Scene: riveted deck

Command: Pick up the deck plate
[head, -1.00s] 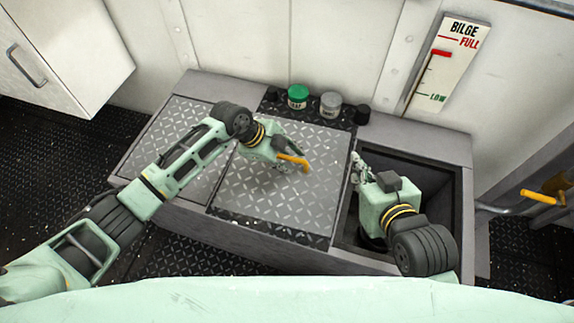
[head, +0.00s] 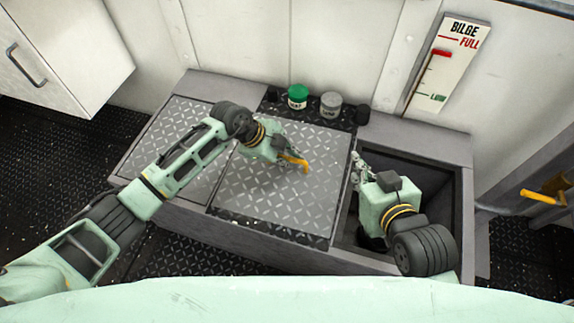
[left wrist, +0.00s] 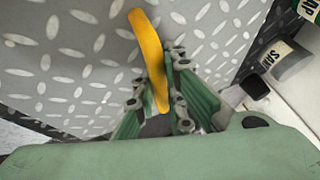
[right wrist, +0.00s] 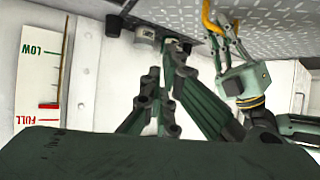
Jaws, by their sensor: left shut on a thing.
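The deck plate (head: 260,205) is a grey diamond-tread panel in the middle of the low locker top, left of the open well. My left gripper (head: 296,163) is shut on its yellow handle (head: 303,166). The handle (left wrist: 149,50) stands between the fingers in the left wrist view. I cannot tell whether the plate is clear of its bed. My right gripper (head: 358,168) is above the open well, just right of the plate and apart from it. Its fingers (right wrist: 163,75) are close together in the right wrist view with nothing between them.
The open dark well (head: 430,172) is at the right. A green-lidded jar (head: 298,97) and a grey-lidded jar (head: 330,106) stand behind the plate, with dark knobs beside them. Another tread panel (head: 165,140) is at left. A bilge gauge (head: 448,62) is on the wall.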

